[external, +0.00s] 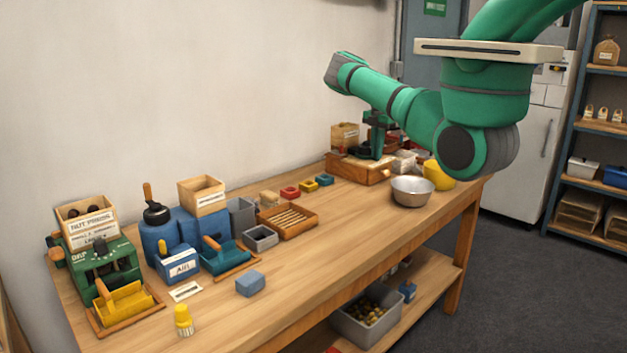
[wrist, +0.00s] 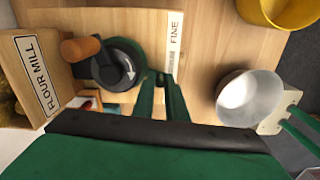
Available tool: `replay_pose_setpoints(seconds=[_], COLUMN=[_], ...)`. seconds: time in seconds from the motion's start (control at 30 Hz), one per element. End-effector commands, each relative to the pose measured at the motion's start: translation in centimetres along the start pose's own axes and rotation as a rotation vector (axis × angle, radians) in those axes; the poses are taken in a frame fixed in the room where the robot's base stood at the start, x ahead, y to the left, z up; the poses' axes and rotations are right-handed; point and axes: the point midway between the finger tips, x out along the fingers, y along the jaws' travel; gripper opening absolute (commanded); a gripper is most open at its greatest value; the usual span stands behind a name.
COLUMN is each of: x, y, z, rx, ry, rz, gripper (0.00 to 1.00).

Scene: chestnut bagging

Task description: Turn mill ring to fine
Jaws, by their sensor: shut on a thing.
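The flour mill shows at the left of the wrist view, with its wooden hopper box (wrist: 40,78) labelled FLOUR MILL. Its dark round ring (wrist: 118,72) carries a white curved arrow, and a brown wooden knob (wrist: 80,49) stands beside it. A white FINE label (wrist: 174,38) lies just right of the ring. My gripper (wrist: 162,78) has its two green fingers at the ring's right edge, just below the label, closed on what looks like the ring's small dark tab. In the external view my gripper (external: 377,122) is over the wooden mill base (external: 352,168) at the table's far end.
A metal bowl (external: 412,190) and a yellow container (external: 438,174) stand right of the mill. A wooden tray (external: 287,222), small colored blocks and several boxes fill the table's left and back. The front strip of the table (external: 330,245) is mostly clear.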

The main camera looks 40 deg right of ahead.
Motion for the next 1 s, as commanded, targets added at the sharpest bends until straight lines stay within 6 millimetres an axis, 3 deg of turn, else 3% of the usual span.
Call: replay_pose_setpoints(seconds=[0.5,1.0], x=[-0.1,-0.1], y=[0.2,0.8], z=[3.1,4.4], rx=[-0.454,-0.658], ry=[0.001,0.001], rz=[0.001,0.001], gripper=[0.0,0.0])
